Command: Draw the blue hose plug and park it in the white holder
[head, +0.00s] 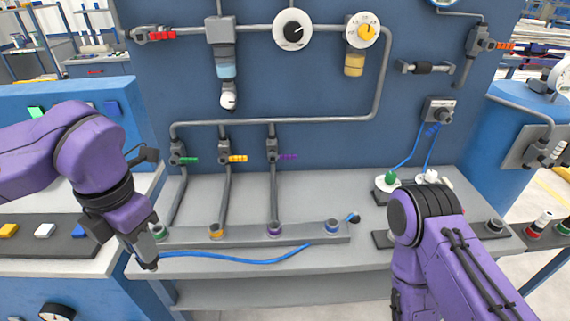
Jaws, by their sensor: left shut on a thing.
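My left gripper (148,258) is low at the left, by the front edge of the grey bench. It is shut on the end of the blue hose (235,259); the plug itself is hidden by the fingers. The hose runs right from the gripper, sags in front of the port rail, and rises toward a dark blue-tipped end (353,218) near the blue-ringed port (332,226). I cannot clearly pick out the white holder; a white base with a green-topped piece (390,178) stands at the back right. My right arm is at the lower right; its gripper is not in view.
The port rail (300,236) carries several colour-ringed ports along the bench. Grey pipes with green, orange and purple valve handles rise behind it to the blue panel (310,90). Thin blue lines hang at the right.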

